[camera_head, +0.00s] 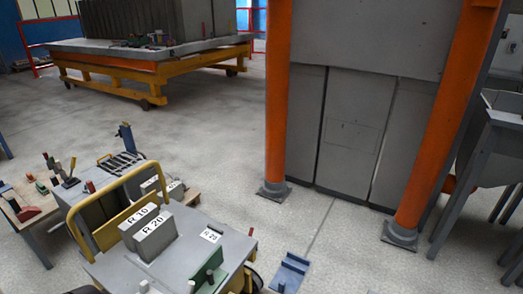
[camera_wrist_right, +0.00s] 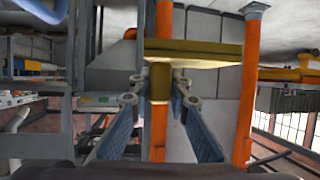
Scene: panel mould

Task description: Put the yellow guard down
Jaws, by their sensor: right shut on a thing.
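The yellow guard (camera_wrist_right: 195,52) shows in the right wrist view as an olive-yellow flat bar with a short block below it. My right gripper (camera_wrist_right: 160,98) is in the right wrist view, its two blue-grey fingers on either side of that block. It is shut on the guard, with the bar lying across beyond the fingertips. The guard seems clear of any surface, though its far side is hidden. Neither gripper shows in the head view, and I cannot pick out the held guard there.
A grey trolley (camera_head: 190,262) with a yellow handle carries blocks marked R 10 and R 20 (camera_head: 150,232). A blue piece (camera_head: 290,272) lies on the floor. Orange columns (camera_head: 277,100) flank grey panels (camera_head: 350,135). A yellow wheeled table (camera_head: 150,68) stands behind. Open floor (camera_head: 200,130) lies between.

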